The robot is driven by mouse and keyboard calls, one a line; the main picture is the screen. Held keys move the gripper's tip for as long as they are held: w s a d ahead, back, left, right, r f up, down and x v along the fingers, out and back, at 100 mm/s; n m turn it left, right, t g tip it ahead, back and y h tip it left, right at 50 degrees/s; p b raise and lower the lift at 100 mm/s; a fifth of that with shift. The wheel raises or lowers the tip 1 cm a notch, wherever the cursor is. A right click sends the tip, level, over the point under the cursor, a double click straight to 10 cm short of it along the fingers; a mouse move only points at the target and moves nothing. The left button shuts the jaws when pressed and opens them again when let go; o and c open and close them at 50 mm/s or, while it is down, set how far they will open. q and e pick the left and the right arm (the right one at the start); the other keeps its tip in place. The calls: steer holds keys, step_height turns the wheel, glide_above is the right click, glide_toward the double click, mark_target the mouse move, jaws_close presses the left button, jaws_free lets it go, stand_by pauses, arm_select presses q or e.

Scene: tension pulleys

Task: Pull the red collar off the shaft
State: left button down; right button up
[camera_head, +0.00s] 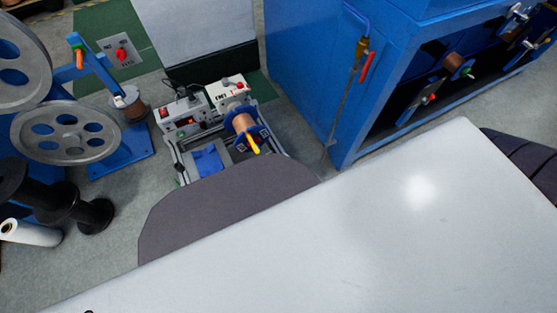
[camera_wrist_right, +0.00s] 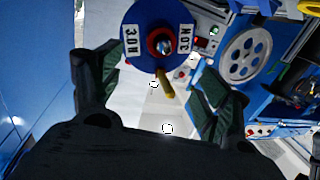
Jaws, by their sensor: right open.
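The red collar (camera_wrist_right: 154,50) shows in the right wrist view as a red ring around the silver shaft end (camera_wrist_right: 165,46), at the middle of a blue disc (camera_wrist_right: 140,24) with white labels. A yellow handle (camera_wrist_right: 166,88) sticks out below the collar. My right gripper (camera_wrist_right: 157,68) is open, its green-padded fingers spread on either side, with the collar between and beyond them; no contact shows. My left gripper is not in view.
Large grey pulley wheels (camera_head: 68,133) and black spools (camera_head: 92,215) stand at the left. A blue cabinet (camera_head: 318,75) with a hanging red-handled tool (camera_head: 367,67) stands right of the machine. A grey pulley also shows in the wrist view (camera_wrist_right: 243,57).

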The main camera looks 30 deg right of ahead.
mark_target(257, 145)
steer(key=b+x, duration=0.4)
steer(key=x, duration=0.7)
steer(key=shift+w+a+f, duration=0.1)
steer(key=shift+w, duration=0.25)
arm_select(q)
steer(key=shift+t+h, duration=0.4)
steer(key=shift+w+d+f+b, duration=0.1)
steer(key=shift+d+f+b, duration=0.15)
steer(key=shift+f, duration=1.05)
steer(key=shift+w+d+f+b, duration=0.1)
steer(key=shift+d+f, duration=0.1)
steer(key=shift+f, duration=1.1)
arm_select(e)
steer(key=shift+w+a, duration=0.15)
steer(key=shift+w, duration=0.45)
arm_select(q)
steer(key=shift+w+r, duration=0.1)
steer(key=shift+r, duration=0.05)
arm_select(e)
steer(key=shift+c, duration=1.4)
steer(key=c, duration=0.8)
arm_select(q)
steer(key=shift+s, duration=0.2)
arm_select(e)
steer(key=shift+s, duration=0.15)
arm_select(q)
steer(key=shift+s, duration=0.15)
arm_select(e)
steer(key=shift+s, duration=0.15)
